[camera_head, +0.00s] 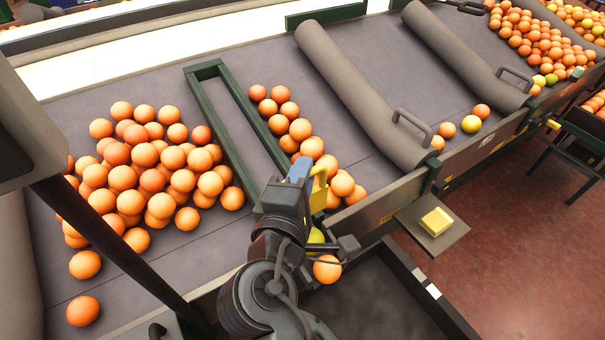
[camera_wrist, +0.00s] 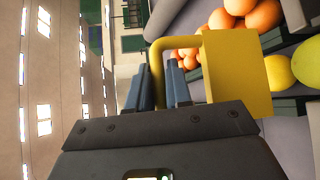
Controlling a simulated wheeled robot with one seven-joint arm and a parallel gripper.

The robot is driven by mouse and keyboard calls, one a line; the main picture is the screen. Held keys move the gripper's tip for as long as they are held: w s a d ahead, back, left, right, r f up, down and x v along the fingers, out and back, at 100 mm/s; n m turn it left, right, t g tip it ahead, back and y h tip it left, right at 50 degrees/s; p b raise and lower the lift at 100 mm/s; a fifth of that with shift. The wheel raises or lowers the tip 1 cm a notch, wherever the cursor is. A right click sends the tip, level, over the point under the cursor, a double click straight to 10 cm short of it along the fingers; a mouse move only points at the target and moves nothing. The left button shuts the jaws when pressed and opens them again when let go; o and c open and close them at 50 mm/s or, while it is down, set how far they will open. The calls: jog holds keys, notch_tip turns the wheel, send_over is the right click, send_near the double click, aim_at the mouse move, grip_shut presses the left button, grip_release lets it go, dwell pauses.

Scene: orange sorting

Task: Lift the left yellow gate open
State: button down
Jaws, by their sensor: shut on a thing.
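The left yellow gate (camera_head: 319,190) stands at the lower edge of the sloped grey table, beside my gripper (camera_head: 298,172). In the wrist view the gate is a flat yellow plate (camera_wrist: 235,70) with a bent yellow bar handle. My gripper (camera_wrist: 162,88) has its two blue-grey fingers shut on that handle. A yellow-green fruit (camera_head: 316,236) and an orange (camera_head: 327,268) show by my wrist, below the gate. My arm hides the gate's lower part, so I cannot tell how high it is raised.
Oranges (camera_head: 299,129) line the lane behind the gate, right of a dark green frame (camera_head: 195,76). A larger orange pile (camera_head: 144,154) lies left. Grey padded dividers (camera_head: 355,90) cross the table. Another yellow block (camera_head: 436,221) sits on a ledge at right.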

jog(key=shift+r, duration=0.35)
jog(key=c, duration=1.2)
grip_release()
jog(key=shift+o, duration=0.2)
jog(key=shift+s+a+f, duration=0.15)
jog(key=shift+s, duration=0.3)
jog(key=b+v, duration=0.1)
jog(key=v, duration=0.6)
